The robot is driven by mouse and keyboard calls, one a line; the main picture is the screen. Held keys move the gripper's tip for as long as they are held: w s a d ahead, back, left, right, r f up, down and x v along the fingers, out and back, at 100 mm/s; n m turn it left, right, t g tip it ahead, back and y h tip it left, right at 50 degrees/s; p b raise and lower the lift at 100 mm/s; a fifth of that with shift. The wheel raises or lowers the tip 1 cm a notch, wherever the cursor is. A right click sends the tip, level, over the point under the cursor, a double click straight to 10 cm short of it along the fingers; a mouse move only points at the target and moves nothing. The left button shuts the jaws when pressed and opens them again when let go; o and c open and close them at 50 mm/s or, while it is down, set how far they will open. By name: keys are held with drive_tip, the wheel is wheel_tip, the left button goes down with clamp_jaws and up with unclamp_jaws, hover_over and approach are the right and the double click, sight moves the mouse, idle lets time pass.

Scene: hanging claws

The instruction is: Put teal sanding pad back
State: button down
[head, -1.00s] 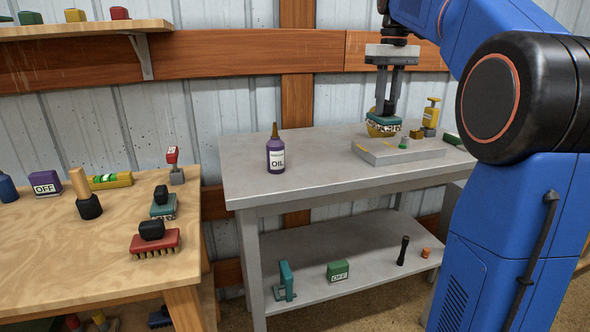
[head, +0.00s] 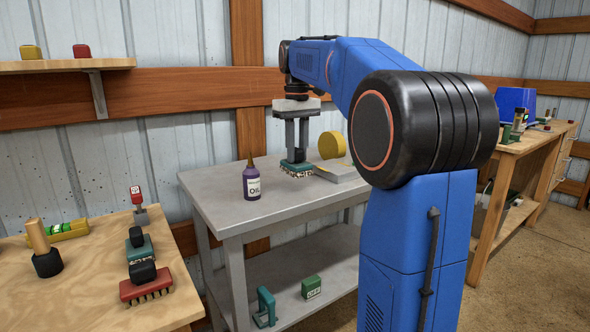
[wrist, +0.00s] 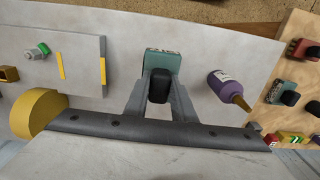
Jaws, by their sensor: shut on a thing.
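My gripper (head: 297,142) is shut on the black knob (wrist: 171,88) of a teal sanding pad (head: 297,169). The teal pad also shows in the wrist view (wrist: 163,59), just beyond my fingers. It is level, over the grey table (head: 225,200) between the purple oil bottle (head: 252,182) and a grey plate (head: 343,172). I cannot tell whether its underside touches the tabletop. Another teal piece with a black knob (head: 139,249) stands on the wooden table at the left.
A red brush (head: 146,288) and a yellow level (head: 70,230) are on the wooden table (head: 90,300). A yellow round thing (head: 331,145) stands behind the grey plate. Green items rest on the lower shelf (head: 330,270). My arm hides the grey table's right part.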

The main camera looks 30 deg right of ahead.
drive_tip(key=shift+f, duration=2.25)
drive_tip(key=shift+f, duration=0.15)
drive_tip(key=c, duration=1.5)
unclamp_jaws()
wheel_tip(320, 180, up, 12)
drive_tip(key=shift+r, duration=0.15)
drive_tip(key=t, duration=0.1)
approach(297, 165)
drive_tip(key=s+a+f, duration=0.3)
drive_tip(key=s+a, duration=0.1)
drive_tip(key=s+a+f+t, duration=0.1)
drive_tip(key=s+a+f, duration=0.2)
drive_tip(key=s+f, duration=0.4)
drive_tip(key=s+a+f+t, duration=0.1)
drive_tip(key=s+a+f, duration=0.3)
drive_tip(key=s+f, duration=0.4)
drive_tip(key=s+a+f+t, duration=0.1)
drive_tip(key=s+a+f, duration=0.2)
drive_tip(key=s+f, duration=0.4)
drive_tip(key=shift+s+a+f+t, duration=0.1)
drive_tip(key=shift+s+f+t, duration=0.1)
drive_tip(key=shift+f, duration=1.55)
drive_tip(key=shift+s+a+f+t, duration=0.1)
drive_tip(key=shift+f+t, duration=0.1)
drive_tip(key=shift+f, duration=1.6)
